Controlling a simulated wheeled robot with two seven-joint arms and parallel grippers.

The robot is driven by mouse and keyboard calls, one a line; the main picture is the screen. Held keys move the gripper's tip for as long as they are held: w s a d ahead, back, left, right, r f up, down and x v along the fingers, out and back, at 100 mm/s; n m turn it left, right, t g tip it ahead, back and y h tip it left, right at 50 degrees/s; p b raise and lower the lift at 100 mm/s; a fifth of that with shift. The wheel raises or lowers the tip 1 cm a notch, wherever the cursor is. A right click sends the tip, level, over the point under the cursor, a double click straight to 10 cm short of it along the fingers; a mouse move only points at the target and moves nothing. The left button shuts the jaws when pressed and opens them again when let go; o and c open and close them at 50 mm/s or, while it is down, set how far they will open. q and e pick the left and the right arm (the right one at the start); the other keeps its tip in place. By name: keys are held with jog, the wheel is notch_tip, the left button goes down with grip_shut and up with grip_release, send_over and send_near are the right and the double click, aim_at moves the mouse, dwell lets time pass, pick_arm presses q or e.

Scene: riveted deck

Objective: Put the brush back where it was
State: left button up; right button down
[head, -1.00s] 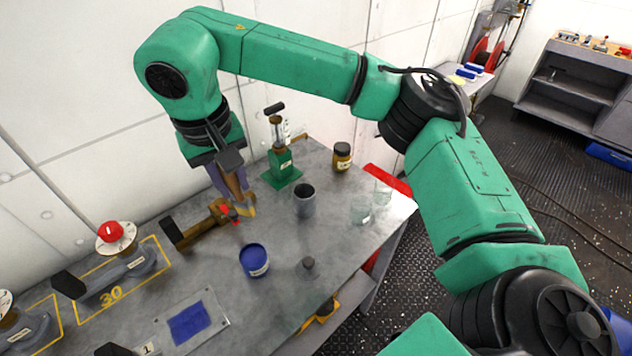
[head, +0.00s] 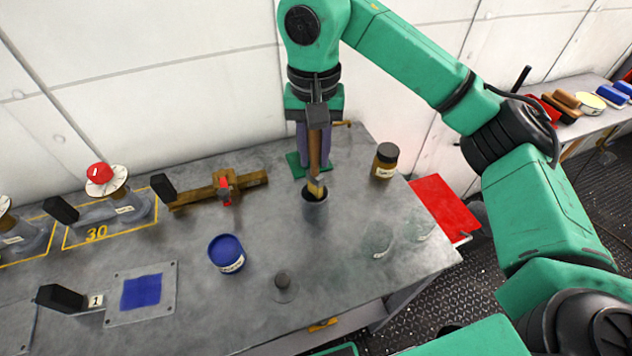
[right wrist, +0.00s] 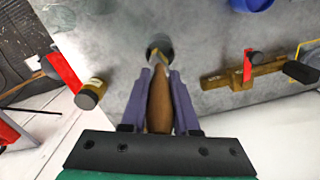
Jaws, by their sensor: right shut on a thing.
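My right gripper (head: 314,150) points down and is shut on the brush. The brush (head: 315,160) has a brown wooden handle and hangs upright, bristles down. It also shows in the right wrist view (right wrist: 159,105), its handle between the two purple-grey fingers. Below it stands a dark grey cup (head: 315,212), also in the right wrist view (right wrist: 159,42). The bristle tip overlaps the cup's mouth; I cannot tell how far inside it is. My left gripper is not in view.
A wooden clamp-like tool (head: 217,190) lies left. Faint clear glasses (head: 378,243) stand at front right. A green-based device stands behind the gripper.

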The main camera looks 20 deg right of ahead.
aim_at(315, 176)
jog(key=shift+d+f, duration=0.1)
jog(key=shift+f, duration=1.05)
notch_tip(315, 176, down, 4)
jog(key=shift+s+r+p, duration=0.1)
jog(key=shift+p, duration=0.5)
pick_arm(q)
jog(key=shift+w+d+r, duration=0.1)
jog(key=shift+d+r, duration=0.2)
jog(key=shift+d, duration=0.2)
pick_arm(e)
jog(key=shift+f, duration=0.2)
jog(key=c, duration=0.7)
grip_release()
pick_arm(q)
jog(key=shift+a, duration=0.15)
pick_arm(e)
jog(key=shift+o, duration=0.2)
